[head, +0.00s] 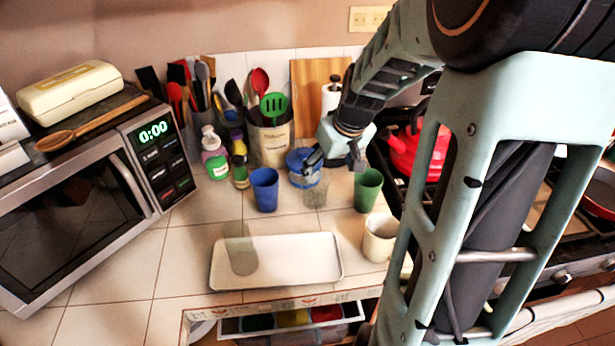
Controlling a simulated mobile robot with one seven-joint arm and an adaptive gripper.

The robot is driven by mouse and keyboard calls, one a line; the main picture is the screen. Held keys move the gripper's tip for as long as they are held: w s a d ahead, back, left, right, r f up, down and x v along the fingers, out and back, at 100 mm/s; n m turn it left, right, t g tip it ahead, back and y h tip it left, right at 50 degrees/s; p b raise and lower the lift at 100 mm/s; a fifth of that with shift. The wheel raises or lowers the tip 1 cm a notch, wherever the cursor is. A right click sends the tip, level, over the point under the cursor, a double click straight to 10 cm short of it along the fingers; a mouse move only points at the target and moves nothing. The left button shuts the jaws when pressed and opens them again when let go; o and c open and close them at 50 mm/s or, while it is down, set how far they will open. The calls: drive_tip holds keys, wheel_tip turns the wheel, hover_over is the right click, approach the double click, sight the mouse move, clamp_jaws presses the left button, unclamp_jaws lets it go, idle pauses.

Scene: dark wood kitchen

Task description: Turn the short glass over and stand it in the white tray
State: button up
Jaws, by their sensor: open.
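A short clear glass (315,193) stands on the tiled counter, just in front of a blue-lidded container. Its faint outline does not show which end is up. My gripper (326,168) is open just above and behind this glass, one dark finger overlapping the blue-lidded container in the picture. I cannot tell whether it touches the glass. The white tray (300,262) lies near the counter's front edge. A taller greyish see-through glass (241,250) stands at the tray's left end.
A blue cup (265,188), a green cup (368,190) and a cream mug (379,238) stand around the short glass. The blue-lidded container (300,160) is behind it. Bottles (214,155) and a utensil crock (270,142) are farther back. A microwave (90,200) fills the left; an open drawer (290,320) is in front.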

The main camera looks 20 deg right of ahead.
approach(315, 184)
drive_tip(key=shift+s+a+f, duration=0.2)
drive_tip(key=shift+s+f, duration=0.3)
drive_tip(key=shift+s+a+f, duration=0.2)
drive_tip(key=shift+s+f, duration=0.25)
drive_tip(key=shift+s, duration=0.05)
drive_tip(key=w+f, duration=0.2)
drive_tip(key=f, duration=0.1)
drive_tip(key=shift+w+a+f, duration=0.25)
drive_tip(key=shift+a, duration=0.15)
drive_tip(key=shift+w+f, duration=0.25)
drive_tip(key=shift+f, duration=0.2)
drive_tip(key=shift+c, duration=0.3)
drive_tip(key=c, duration=1.4)
drive_tip(key=shift+r, duration=0.1)
